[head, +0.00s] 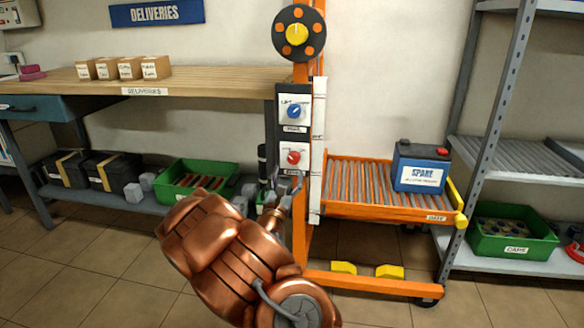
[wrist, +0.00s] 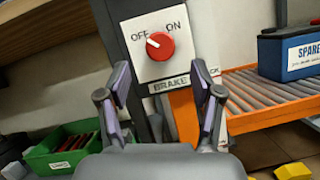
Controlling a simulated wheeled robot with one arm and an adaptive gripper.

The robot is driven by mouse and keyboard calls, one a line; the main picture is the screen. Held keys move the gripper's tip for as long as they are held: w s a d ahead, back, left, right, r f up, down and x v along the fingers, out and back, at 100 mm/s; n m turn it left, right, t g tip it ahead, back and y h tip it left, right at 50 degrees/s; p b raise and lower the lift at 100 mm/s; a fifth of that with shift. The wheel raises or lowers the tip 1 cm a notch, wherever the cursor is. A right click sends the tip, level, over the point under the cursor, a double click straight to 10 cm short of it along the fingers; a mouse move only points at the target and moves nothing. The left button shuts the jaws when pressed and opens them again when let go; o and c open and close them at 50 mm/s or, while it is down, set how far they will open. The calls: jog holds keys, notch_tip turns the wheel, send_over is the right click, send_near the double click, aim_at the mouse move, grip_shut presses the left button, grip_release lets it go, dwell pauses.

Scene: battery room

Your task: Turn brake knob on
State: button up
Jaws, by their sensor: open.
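The red brake knob (wrist: 160,46) sits on a white plate (wrist: 146,68) marked OFF, ON and BRAKE. Its white pointer mark is turned toward the OFF side at left. In the head view the brake knob (head: 293,157) is below a blue knob (head: 294,110) on the orange lift's post. My gripper (wrist: 161,85) is open and empty, its two fingers apart on either side below the knob, touching nothing that I can see. In the head view my gripper (head: 285,186) is just below the brake plate, small and partly hidden.
The lift's roller deck (head: 345,212) carries a blue SPARE battery (head: 420,168) to the right. A wooden DELIVERIES bench (head: 210,82) is at left, with a green crate (head: 196,204) on its lower shelf. A metal rack (head: 500,100) stands at right.

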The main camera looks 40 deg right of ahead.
aim_at(293, 161)
jog(key=shift+b+x, duration=0.75)
jog(key=shift+x, duration=2.05)
jog(key=shift+c, duration=0.4)
jog(key=c, duration=1.1)
jog(key=shift+o, duration=0.2)
